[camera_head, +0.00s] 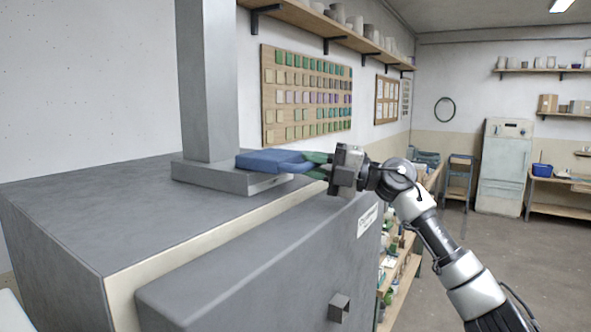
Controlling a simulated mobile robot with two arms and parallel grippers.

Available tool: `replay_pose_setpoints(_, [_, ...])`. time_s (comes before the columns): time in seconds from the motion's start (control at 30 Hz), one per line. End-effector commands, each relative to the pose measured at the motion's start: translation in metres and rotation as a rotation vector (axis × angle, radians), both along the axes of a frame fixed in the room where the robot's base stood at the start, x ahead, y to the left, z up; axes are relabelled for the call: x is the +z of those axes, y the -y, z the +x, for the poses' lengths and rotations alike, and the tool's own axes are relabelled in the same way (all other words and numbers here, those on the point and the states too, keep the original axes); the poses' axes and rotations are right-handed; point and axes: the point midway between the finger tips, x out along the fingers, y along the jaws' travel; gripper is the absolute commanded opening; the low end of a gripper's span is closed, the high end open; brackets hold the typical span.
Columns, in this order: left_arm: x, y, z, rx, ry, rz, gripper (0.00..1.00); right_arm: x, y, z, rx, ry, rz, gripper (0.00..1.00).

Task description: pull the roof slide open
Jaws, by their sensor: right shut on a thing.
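The roof slide (262,160) shows as a flat blue piece at the right foot of the grey flue (208,90), on top of the grey kiln (90,205). It lies over the flue's square grey base (215,180). My right gripper (312,163) reaches in from the right, level with the slide, and is shut on its right end. The fingers partly cover that end, so the exact grip is hard to see. How much of the slide is inside the base is hidden. My left gripper is not in view.
The kiln's thick grey door (250,265) with a small square knob (339,307) stands in front, below my right arm. A wall shelf (330,25) and a board of glaze tiles (305,95) are behind. Open floor (540,255) lies to the right.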

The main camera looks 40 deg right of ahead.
Motion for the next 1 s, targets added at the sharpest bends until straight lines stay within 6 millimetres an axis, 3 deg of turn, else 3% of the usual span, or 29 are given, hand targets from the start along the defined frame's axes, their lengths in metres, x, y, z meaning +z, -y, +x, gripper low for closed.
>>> replay_pose_setpoints(0.3, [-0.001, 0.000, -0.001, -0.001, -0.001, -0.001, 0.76, 0.000, 0.000, -0.002, 0.001, -0.001, -0.001, 0.00])
replay_pose_setpoints(0.33, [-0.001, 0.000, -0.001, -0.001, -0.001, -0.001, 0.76, 0.000, 0.000, -0.002, 0.001, -0.001, -0.001, 0.23])
replay_pose_setpoints(0.47, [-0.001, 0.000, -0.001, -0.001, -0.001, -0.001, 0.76, 0.000, 0.001, -0.002, 0.001, -0.001, -0.001, 0.43])
replay_pose_setpoints(0.77, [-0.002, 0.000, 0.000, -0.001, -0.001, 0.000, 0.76, -0.001, 0.002, -0.003, 0.000, 0.000, 0.000, 0.44])
replay_pose_setpoints(1.0, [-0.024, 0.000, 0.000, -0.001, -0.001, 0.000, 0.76, -0.011, 0.025, -0.026, -0.004, 0.000, -0.002, 0.44])
